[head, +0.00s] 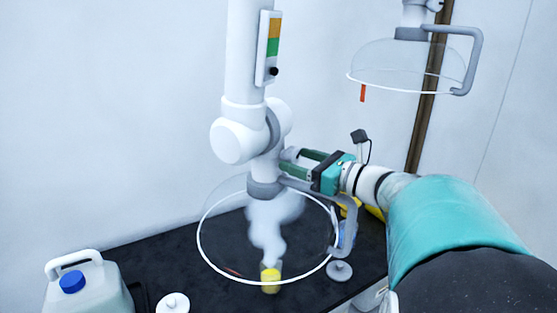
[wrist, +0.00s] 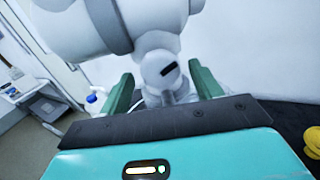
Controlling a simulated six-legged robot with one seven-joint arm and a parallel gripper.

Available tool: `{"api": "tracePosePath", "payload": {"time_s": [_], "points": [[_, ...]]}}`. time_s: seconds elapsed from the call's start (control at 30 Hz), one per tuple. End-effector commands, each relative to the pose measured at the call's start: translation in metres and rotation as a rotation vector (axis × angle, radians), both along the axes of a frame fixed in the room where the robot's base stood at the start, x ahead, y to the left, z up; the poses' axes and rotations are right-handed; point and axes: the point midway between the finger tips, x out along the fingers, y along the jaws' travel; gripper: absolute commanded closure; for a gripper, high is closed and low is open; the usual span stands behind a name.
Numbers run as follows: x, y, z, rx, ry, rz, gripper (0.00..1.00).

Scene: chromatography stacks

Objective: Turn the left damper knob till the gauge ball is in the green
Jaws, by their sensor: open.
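The left extraction arm (head: 243,60) is a white jointed pipe. Its gauge (head: 269,48) has an orange band above a green one; the black ball (head: 274,71) sits below the green, in the pale lower part. My gripper (head: 287,163) is open at the pipe's right side, below the big joint. In the wrist view, a white knob-like part (wrist: 160,72) with a dark mark lies between the two green fingers of my gripper (wrist: 163,86), with gaps on both sides. In the head view this part is hidden by my gripper.
A clear hood (head: 203,228) hangs below over a yellow vial (head: 270,282), with pale vapour rising. A second clear hood (head: 385,65) hangs at upper right. A blue-capped jug (head: 80,290) stands on the dark bench (head: 150,252) at left.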

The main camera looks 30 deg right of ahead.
Motion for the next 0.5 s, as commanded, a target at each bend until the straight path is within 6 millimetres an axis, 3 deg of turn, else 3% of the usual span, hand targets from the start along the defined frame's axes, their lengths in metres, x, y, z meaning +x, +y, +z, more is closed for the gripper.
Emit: {"api": "tracePosePath", "payload": {"time_s": [0.1, 0.3, 0.5], "points": [[-0.0003, -0.0001, 0.0, 0.0, 0.0, 0.0, 0.4], [-0.0005, -0.0002, 0.0001, 0.0, 0.0, 0.0, 0.79], [-0.0005, -0.0001, -0.0001, -0.023, -0.011, 0.001, 0.8]]}}
